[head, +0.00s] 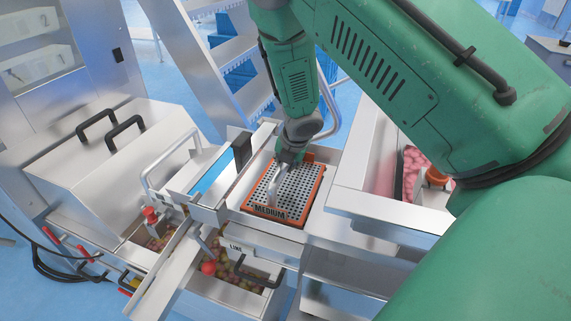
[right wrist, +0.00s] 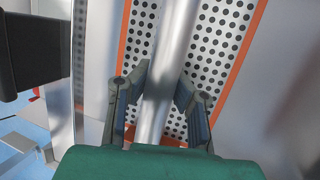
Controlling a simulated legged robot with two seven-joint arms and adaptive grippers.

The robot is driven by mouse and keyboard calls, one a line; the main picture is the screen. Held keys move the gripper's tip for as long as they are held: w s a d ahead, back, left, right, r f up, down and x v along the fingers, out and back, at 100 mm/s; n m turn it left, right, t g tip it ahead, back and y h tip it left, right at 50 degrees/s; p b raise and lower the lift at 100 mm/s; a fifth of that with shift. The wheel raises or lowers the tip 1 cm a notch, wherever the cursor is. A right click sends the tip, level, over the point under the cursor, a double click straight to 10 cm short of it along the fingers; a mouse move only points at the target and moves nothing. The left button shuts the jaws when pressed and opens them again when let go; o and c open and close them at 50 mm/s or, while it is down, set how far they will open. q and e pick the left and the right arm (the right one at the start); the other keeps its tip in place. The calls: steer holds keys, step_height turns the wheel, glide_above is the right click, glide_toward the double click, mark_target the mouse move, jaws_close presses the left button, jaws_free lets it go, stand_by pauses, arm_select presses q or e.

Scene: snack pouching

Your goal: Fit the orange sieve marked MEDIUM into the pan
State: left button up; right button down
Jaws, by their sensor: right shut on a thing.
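The orange sieve (head: 300,187) has a perforated metal plate, an orange frame and the word MEDIUM on its front edge. It lies roughly level within a rectangular metal pan (head: 318,208) in the head view; I cannot tell whether it is fully seated. My right gripper (head: 287,160) is above the sieve and shut on its metal bar handle. In the right wrist view, the fingers (right wrist: 163,80) flank the handle (right wrist: 174,42), with the sieve's plate (right wrist: 216,40) below. My left gripper is not in view.
A metal bin (head: 370,205) with pink contents is to the right.

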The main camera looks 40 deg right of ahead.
steer(key=shift+f+b, duration=0.6)
steer(key=shift+f, duration=0.2)
steer(key=c, duration=1.5)
jaws_free()
steer(key=shift+o, duration=0.2)
steer(key=v, duration=1.1)
steer(key=shift+r, duration=0.4)
steer(key=shift+s+a, duration=0.1)
steer(key=shift+s, duration=0.05)
